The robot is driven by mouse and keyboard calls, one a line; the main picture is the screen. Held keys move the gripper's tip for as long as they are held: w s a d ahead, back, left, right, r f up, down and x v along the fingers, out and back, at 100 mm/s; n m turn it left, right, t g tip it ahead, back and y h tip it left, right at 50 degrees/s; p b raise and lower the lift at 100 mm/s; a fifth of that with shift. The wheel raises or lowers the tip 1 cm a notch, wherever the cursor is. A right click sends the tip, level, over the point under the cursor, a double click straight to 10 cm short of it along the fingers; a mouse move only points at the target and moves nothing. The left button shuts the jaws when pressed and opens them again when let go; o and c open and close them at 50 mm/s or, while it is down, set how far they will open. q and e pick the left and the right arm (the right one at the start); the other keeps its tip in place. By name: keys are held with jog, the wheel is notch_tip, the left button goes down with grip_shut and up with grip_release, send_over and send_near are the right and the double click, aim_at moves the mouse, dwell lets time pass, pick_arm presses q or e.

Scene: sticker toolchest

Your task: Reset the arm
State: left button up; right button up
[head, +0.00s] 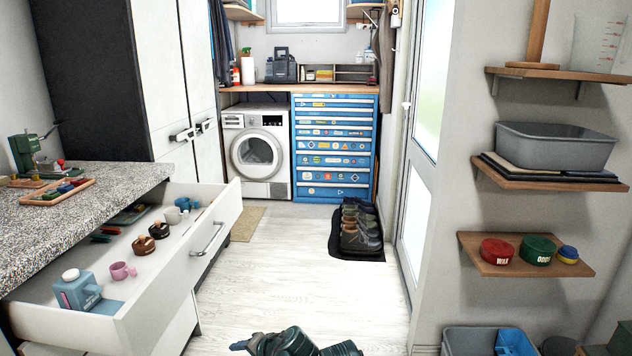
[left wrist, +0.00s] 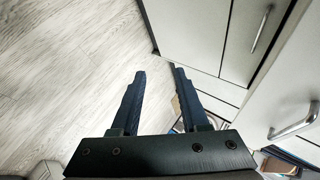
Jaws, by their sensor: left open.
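My left gripper (left wrist: 160,72) is open and empty in the left wrist view, its two dark fingers apart over the floor beside the white drawer fronts. In the head view a dark gripper (head: 248,344) and part of its arm show at the bottom middle, right of the open drawer and apart from it. I take this to be my left arm; most of it is cut off by the frame edge. My right gripper is not in view.
A shoe mat (head: 350,252), washing machine (head: 257,152) and blue toolchest (head: 334,148) stand further back. The middle floor is clear.

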pick_arm(q)
jog(key=s+d+f+n+g+h+p, duration=0.1)
jog(key=s+d+f+g+h, duration=0.2)
jog(key=s+d, duration=0.35)
jog(key=s+d+f+g+h, duration=0.3)
jog(key=s+d+f+h, duration=0.1)
jog(key=s+d, duration=0.25)
notch_tip(320, 180, up, 33)
jog(key=p, duration=3.2)
jog(key=shift+a+f, duration=0.15)
jog(key=shift+a, duration=0.2)
jog(key=shift+a, duration=0.1)
